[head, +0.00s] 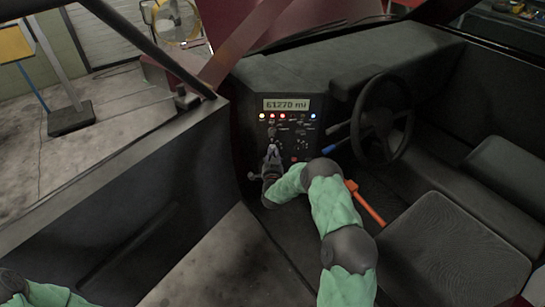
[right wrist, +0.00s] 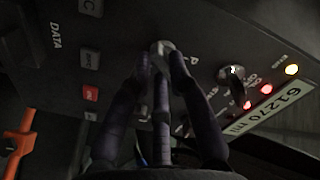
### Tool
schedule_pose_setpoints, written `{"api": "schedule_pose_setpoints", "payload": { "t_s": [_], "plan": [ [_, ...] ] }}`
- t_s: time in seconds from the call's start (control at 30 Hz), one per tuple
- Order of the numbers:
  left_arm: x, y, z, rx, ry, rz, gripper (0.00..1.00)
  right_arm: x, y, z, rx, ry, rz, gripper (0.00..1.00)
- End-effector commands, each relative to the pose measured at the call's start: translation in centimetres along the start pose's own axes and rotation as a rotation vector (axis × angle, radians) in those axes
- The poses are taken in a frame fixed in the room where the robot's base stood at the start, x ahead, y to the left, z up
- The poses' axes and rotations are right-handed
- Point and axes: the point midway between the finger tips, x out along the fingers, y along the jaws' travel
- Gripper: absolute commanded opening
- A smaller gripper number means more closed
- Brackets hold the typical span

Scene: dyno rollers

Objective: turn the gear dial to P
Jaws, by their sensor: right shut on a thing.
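The gear dial (right wrist: 161,47) is a small pale knob on the dark dash panel. In the right wrist view it sits between the fingertips of my right gripper (right wrist: 160,62), which is shut on it. A letter P shows on the panel beside the fingers, but the dial's pointer is hidden, so its setting cannot be read. In the head view my right gripper (head: 272,154) is at the panel below the indicator lights and covers the dial. Only a piece of my left arm shows at the lower left corner; its gripper is out of view.
An odometer display (head: 286,104) reads 61270 mi above lit lamps. A key-like switch (right wrist: 232,80) is beside the dial. The steering wheel (head: 383,118), a blue-tipped lever (head: 329,149) and an orange lever (head: 365,203) are to the right. Seats fill the right side.

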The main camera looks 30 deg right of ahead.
Motion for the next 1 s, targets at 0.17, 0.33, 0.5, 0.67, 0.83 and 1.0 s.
{"api": "schedule_pose_setpoints", "payload": {
  "t_s": [0.17, 0.33, 0.5, 0.67, 0.83, 1.0],
  "plan": [
    [0.52, -0.19, -0.02, 0.000, 0.000, 0.000, 0.40, -0.02, 0.10, 0.01, -0.167, 0.000, 0.001, 0.00],
    [0.79, -0.28, -0.03, 0.000, 0.000, 0.000, 0.40, -0.05, 0.09, -0.02, -0.321, -0.001, 0.001, 0.00],
    [0.97, -0.34, -0.04, 0.000, 0.000, 0.000, 0.40, -0.02, 0.06, -0.11, -0.455, -0.001, 0.001, 0.00],
    [1.07, -0.38, -0.04, 0.000, 0.000, 0.000, 0.40, -0.02, 0.03, -0.14, -0.552, -0.002, 0.001, 0.00],
    [1.13, -0.40, -0.05, 0.000, 0.000, 0.000, 0.40, -0.03, 0.00, -0.19, -0.621, -0.002, 0.001, 0.00],
    [1.16, -0.41, -0.05, 0.000, 0.000, 0.000, 0.40, -0.04, 0.00, -0.19, -0.658, -0.003, 0.001, 0.00]
  ]
}}
